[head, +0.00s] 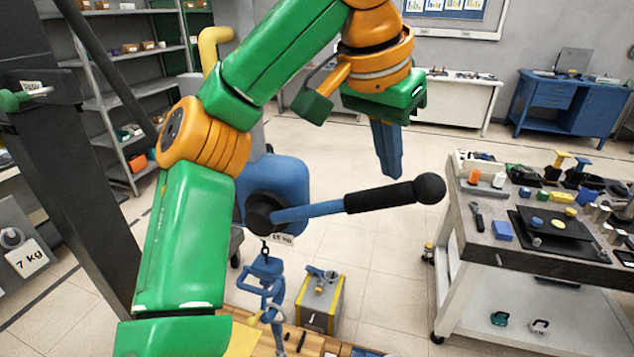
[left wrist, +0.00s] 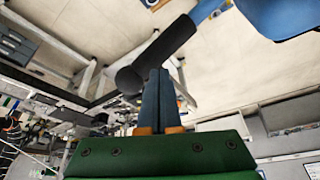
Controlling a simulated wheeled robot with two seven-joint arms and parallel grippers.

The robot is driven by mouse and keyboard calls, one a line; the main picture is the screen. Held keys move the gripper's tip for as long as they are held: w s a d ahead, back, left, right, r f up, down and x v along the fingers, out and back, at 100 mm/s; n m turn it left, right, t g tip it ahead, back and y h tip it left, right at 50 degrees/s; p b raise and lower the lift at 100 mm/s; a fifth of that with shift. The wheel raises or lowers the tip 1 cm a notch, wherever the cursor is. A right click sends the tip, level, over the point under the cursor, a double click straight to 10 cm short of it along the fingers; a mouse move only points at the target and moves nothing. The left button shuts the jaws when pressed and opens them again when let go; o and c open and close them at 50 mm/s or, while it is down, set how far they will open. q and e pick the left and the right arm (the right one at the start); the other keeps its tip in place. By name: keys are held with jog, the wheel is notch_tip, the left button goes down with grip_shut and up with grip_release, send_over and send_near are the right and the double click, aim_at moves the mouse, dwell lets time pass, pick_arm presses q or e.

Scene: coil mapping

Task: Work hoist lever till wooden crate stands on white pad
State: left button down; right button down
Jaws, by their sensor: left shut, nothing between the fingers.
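The hoist lever (head: 385,199) has a blue arm, black grip and black ball end. It points right, tilted slightly up, from the blue hoist body (head: 287,180). My left gripper (head: 390,172) is shut and empty, fingers pointing down just above the grip. In the left wrist view my fingers (left wrist: 158,75) reach close to the black grip (left wrist: 163,45); I cannot tell whether they touch. A blue hook (head: 266,270) hangs below the hoist. Under it, part of a wooden crate (head: 292,338) shows at the bottom edge, mostly cut off. I cannot make out the white pad. My right gripper is not in view.
A grey box with yellow edges (head: 320,303) stands beside the hook. A dark post (head: 80,150) rises at left. A tool-covered workbench (head: 545,262) stands at right. A blue desk (head: 572,103) and shelves (head: 130,90) are behind.

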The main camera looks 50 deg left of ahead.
aim_at(390, 193)
pick_arm(q)
jog(key=f+b, duration=0.1)
jog(key=f, duration=0.1)
jog(key=f+b, duration=0.2)
jog(key=d+f+b, duration=0.1)
jog(key=f, duration=0.1)
jog(key=shift+w+f, duration=0.35)
jog(key=shift+b, duration=0.3)
jog(key=f+b, duration=0.2)
jog(key=f, duration=0.1)
jog(key=f+b, duration=0.1)
jog(key=shift+w+d+f, duration=0.2)
jog(key=shift+d+f, duration=0.05)
jog(key=shift+f, duration=0.1)
notch_tip(390, 193, down, 5)
jog(key=b, duration=0.4)
jog(key=shift+r, duration=0.15)
